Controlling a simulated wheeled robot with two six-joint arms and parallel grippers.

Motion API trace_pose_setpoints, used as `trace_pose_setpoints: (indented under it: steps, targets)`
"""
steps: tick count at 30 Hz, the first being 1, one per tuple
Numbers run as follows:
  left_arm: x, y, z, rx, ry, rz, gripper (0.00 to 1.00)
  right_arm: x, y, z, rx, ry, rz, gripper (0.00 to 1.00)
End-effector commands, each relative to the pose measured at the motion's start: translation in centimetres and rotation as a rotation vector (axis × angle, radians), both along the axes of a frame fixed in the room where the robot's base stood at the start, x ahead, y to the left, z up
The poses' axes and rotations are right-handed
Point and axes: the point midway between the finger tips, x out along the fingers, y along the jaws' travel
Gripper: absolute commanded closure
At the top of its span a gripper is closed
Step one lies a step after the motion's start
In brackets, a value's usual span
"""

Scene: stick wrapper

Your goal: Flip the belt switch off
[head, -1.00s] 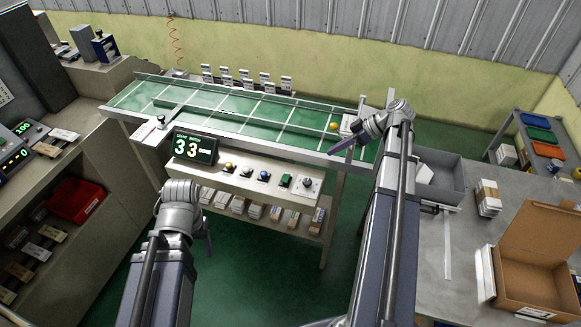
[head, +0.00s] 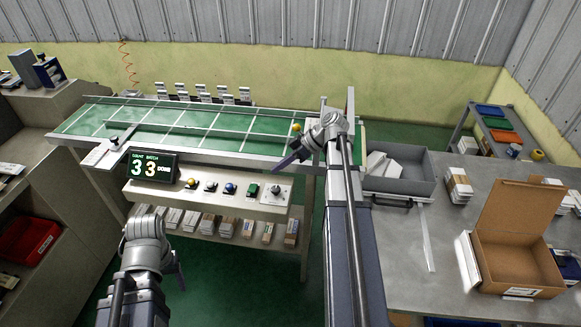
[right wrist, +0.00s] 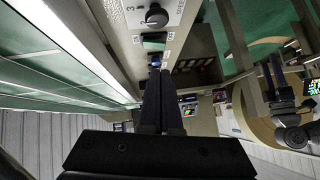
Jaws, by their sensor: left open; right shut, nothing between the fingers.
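The control panel (head: 215,196) under the belt's front edge carries a row of controls. A green switch (head: 253,190) sits between a blue button (head: 230,188) and a grey dial (head: 276,192). The green switch also shows in the right wrist view (right wrist: 153,40), below the dial (right wrist: 157,17). My right gripper (head: 279,166) is shut and empty, above the panel near the dial and apart from it in the head view. Its dark fingers (right wrist: 160,75) point toward the row in the right wrist view. My left gripper (head: 180,281) is open and low, in front of the panel's left part.
A counter display (head: 152,167) stands at the panel's left. A grey bin (head: 415,180) and an open cardboard box (head: 515,263) are on the right table.

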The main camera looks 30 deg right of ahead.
Motion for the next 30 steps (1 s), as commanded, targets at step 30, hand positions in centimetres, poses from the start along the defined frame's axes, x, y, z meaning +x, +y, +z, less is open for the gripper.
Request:
trace_pose_setpoints:
  steps: [30]
  targets:
    - [0.0,0.0,-7.1,0.0,0.0,0.0,0.38,3.7,6.5,-7.1,-0.001,0.0,-0.001,1.0]
